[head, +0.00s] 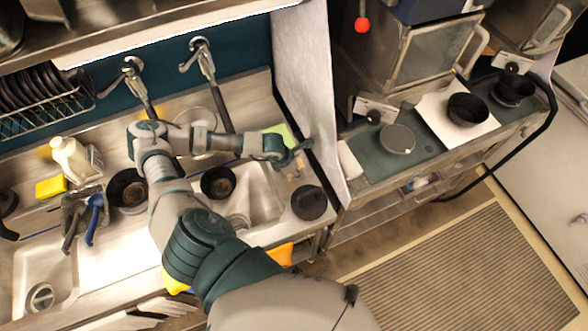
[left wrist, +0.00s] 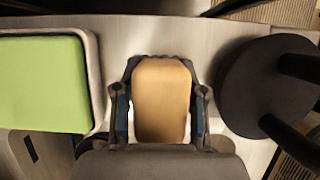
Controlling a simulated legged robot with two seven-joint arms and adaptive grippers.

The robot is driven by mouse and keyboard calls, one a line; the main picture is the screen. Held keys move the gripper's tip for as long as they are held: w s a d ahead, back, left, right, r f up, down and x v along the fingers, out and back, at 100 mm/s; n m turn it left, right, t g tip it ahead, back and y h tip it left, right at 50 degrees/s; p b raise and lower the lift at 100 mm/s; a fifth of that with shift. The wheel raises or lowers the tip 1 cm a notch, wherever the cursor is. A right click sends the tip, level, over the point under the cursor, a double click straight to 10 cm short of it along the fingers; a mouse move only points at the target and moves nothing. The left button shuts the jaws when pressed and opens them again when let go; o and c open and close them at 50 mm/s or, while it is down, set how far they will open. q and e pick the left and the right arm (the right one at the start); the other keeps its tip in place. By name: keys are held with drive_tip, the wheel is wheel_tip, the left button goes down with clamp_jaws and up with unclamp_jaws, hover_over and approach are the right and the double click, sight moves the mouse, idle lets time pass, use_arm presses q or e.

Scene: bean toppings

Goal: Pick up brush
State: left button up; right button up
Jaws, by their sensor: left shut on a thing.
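The brush shows as a tan, wooden-looking block (left wrist: 161,98) in the left wrist view, upright between the two fingers. My left gripper (left wrist: 162,72) is shut on it, with one finger against each side. In the head view my left gripper (head: 293,158) is over the right end of the sink counter, and the brush (head: 294,174) shows only as a small tan patch by the fingers. Its bristles cannot be made out. My right gripper is not in view.
A green pad in a pale tray (left wrist: 42,84) lies left of the gripper, and a dark round pan or lid (head: 309,203) lies right of it in the wrist view. A metal partition (head: 312,95) rises beside the counter. Black pans (head: 218,183) stand by the sink.

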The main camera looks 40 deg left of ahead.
use_arm(q)
drive_tip(key=shift+d+r, duration=0.1)
drive_tip(key=shift+d, duration=0.05)
drive_tip(key=shift+r, duration=0.45)
wheel_tip(320, 180, up, 2)
drive_tip(key=shift+b, duration=0.5)
drive_tip(key=s+d+r+p, duration=0.2)
drive_tip(key=s+p, duration=0.3)
drive_tip(key=s, duration=1)
drive_tip(key=shift+s+d, duration=0.35)
drive_tip(key=shift+d, duration=0.3)
